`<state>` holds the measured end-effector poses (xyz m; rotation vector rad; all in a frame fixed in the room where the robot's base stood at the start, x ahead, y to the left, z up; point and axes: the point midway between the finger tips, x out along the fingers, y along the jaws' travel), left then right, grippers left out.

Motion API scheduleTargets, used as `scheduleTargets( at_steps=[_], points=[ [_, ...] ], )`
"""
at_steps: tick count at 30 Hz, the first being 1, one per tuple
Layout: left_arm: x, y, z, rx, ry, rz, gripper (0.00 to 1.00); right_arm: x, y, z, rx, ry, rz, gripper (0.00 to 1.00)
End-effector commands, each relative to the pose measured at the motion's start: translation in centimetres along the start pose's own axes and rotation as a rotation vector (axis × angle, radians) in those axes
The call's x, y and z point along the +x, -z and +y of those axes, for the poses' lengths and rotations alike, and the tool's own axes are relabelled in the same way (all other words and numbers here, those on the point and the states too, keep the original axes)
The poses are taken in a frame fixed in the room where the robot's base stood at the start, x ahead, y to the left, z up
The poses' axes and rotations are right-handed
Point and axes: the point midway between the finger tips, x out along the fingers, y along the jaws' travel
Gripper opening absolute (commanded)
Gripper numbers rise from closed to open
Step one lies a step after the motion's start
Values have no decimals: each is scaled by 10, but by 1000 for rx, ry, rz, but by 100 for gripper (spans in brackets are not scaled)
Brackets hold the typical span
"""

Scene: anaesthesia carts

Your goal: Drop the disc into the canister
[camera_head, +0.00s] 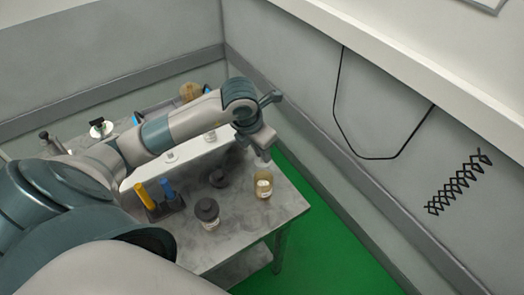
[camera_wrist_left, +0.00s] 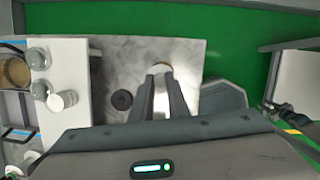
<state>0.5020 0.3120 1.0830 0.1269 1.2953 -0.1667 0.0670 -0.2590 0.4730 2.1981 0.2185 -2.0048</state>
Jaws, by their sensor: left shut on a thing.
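My left gripper (camera_head: 262,150) reaches over the right end of the metal table and points down just above the canister. The canister (camera_head: 263,187) is a small amber jar with a pale label, upright near the table edge. The gripper is shut on a small pale thing (camera_head: 262,162), seemingly the disc, mostly hidden by the fingers. In the left wrist view the gripper's fingers (camera_wrist_left: 160,82) come close together, with a pale rounded shape at their tips. I cannot tell there whether it is the disc or the canister. My right gripper is not in view.
A jar with a black lid (camera_head: 207,211) stands near the front edge. A dark round piece (camera_head: 219,178) lies left of the canister. A dark holder (camera_head: 165,207) carries a yellow and a blue item. A white box (camera_head: 165,172) stands behind. The wall is to the right.

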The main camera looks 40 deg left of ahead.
Motion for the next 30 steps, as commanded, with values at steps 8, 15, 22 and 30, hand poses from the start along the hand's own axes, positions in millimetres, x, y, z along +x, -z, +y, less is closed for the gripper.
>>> scheduleTargets(
  at_steps=[8,15,22,30],
  points=[
    [13,4,0,0,1,3,0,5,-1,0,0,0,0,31],
    [35,10,0,0,1,2,0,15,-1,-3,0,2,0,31],
    [56,16,0,1,0,1,0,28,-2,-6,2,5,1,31],
    [75,22,0,1,0,1,0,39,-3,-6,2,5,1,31]
  ],
)
